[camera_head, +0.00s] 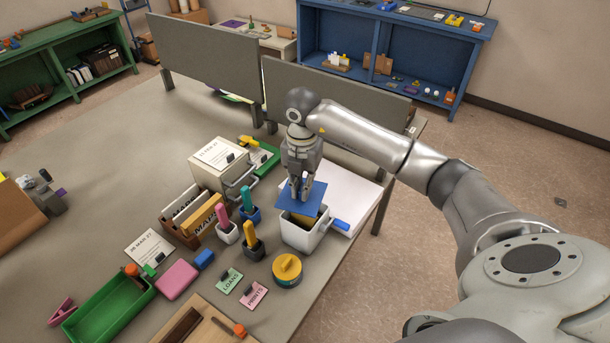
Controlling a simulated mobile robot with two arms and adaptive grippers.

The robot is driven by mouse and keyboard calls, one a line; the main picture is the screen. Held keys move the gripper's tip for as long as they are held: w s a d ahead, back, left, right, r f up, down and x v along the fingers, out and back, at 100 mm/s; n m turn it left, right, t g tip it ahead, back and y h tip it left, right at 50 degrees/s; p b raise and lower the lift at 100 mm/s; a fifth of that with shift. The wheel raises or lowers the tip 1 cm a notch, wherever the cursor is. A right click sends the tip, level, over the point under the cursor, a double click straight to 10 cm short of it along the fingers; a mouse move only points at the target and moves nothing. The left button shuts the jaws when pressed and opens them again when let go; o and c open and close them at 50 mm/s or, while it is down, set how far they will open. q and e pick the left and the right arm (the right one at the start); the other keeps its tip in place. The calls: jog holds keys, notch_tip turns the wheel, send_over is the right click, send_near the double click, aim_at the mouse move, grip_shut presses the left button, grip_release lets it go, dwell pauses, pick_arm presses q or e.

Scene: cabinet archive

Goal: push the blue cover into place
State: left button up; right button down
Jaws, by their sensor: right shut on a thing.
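The blue cover (314,194) is a flat square plate, held tilted above a small white box (304,241). My right gripper (299,192) points down and is shut on the cover at its upper part. The cover hides part of the box opening; a yellow-tan thing (304,218) shows below it inside the box. Whether the cover's lower edge touches the box rim, I cannot tell. A blue tab (341,225) sticks out at the box's right side. My left gripper is not in view.
Left of the white box stand small holders with pink, teal and yellow sticks (250,234). A round yellow tin (287,269) sits in front. A white board or paper stack (345,190) lies behind right. Grey panels (338,90) line the table's back. A green tray (108,309) lies front left.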

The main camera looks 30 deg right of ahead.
aim_at(305, 203)
jog(key=m, duration=0.1)
jog(key=d+m, duration=0.1)
jog(key=m, duration=0.1)
jog(key=shift+w, duration=0.2)
jog(key=shift+d+f+b, duration=0.1)
jog(key=shift+f+b, duration=1.9)
jog(key=shift+f, duration=0.85)
jog(key=shift+f+b, duration=0.7)
jog(key=shift+f, duration=0.3)
jog(key=c, duration=1.5)
grip_release()
jog(key=shift+o, duration=0.2)
jog(key=shift+r+p, duration=1.75)
jog(key=shift+r, duration=0.8)
